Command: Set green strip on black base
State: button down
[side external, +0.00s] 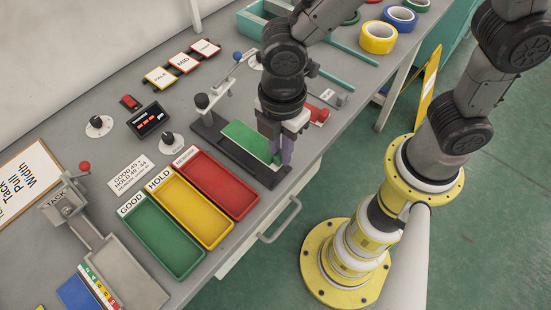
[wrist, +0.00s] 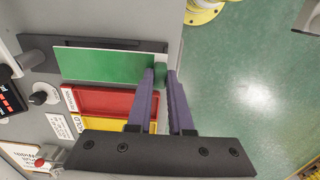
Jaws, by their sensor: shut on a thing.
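The green strip (side external: 245,137) is a flat rectangle lying along the black base (side external: 266,178) in the side view. The wrist view shows the strip (wrist: 104,66) broad and flat, with a dark edge of the base (wrist: 40,54) showing beside it. My gripper (side external: 281,158) is at the strip's end nearest the table's front edge. In the wrist view its purple fingers (wrist: 161,76) are closed around a small green piece at that end. I cannot tell whether the strip touches the base or hovers just above it.
Green (side external: 165,238), yellow (side external: 193,208) and red (side external: 220,184) trays stand beside the base. A post with a black knob (side external: 202,101) rises at the base's far end. Tape rolls (side external: 378,38) sit at the back right. The table's front edge is close to my gripper.

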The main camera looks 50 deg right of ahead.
aim_at(276, 163)
jog(key=shift+w+a+f, duration=0.25)
jog(key=shift+w+f, duration=0.05)
jog(key=shift+f, duration=0.2)
jog(key=shift+a+f, duration=0.1)
jog(key=shift+f, duration=1.5)
jog(key=shift+f, duration=0.15)
jog(key=c, duration=0.8)
grip_release()
